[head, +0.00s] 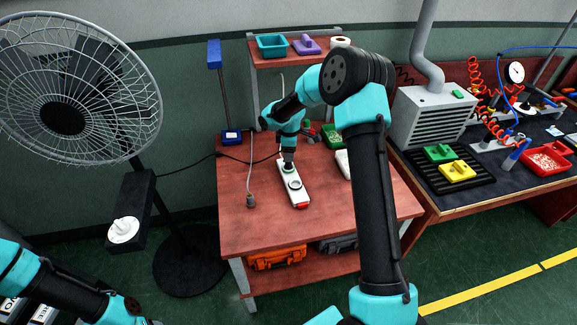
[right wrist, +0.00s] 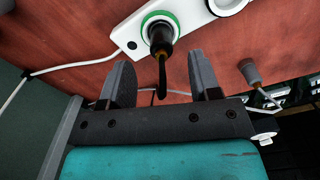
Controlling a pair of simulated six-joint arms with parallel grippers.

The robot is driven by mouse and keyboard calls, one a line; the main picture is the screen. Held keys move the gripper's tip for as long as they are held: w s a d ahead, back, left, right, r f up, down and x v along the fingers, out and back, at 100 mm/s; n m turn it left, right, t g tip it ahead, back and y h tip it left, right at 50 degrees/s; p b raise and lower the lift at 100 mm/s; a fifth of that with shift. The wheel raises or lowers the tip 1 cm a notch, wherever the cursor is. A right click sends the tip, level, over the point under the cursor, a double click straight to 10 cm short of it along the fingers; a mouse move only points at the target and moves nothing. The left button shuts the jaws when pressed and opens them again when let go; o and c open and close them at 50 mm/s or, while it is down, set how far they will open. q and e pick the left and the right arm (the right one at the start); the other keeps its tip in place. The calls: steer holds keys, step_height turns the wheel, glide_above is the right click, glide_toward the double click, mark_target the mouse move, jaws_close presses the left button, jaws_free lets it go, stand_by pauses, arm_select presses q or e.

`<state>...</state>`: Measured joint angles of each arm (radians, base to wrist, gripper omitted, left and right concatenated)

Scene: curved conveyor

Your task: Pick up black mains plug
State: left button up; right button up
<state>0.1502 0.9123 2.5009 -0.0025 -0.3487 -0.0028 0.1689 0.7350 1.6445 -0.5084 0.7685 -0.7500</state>
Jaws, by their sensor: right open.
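The black mains plug (right wrist: 161,38) stands in a green-ringed socket of the white power strip (right wrist: 130,38), with its dark cord coming towards the camera. In the head view the power strip (head: 299,196) lies on the red-brown table; the plug is hidden there or too small to tell. My right gripper (head: 288,160) is over the far end of the strip. In the right wrist view its two fingers (right wrist: 160,60) are open, one to each side of the plug's cord, with nothing held. Only part of my left arm shows at the lower left; its gripper is out of frame.
A grey plug (head: 251,201) on a cord lies left of the strip; it shows in the wrist view (right wrist: 248,72). A green bin (head: 333,137) is behind. The table's front left is clear.

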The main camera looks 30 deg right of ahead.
mark_target(289, 165)
steer(key=shift+f, duration=0.25)
steer(key=shift+a+f, duration=0.15)
steer(key=shift+f, duration=2.45)
steer(key=shift+c, duration=0.2)
steer(key=c, duration=1)
steer(key=shift+r, duration=0.1)
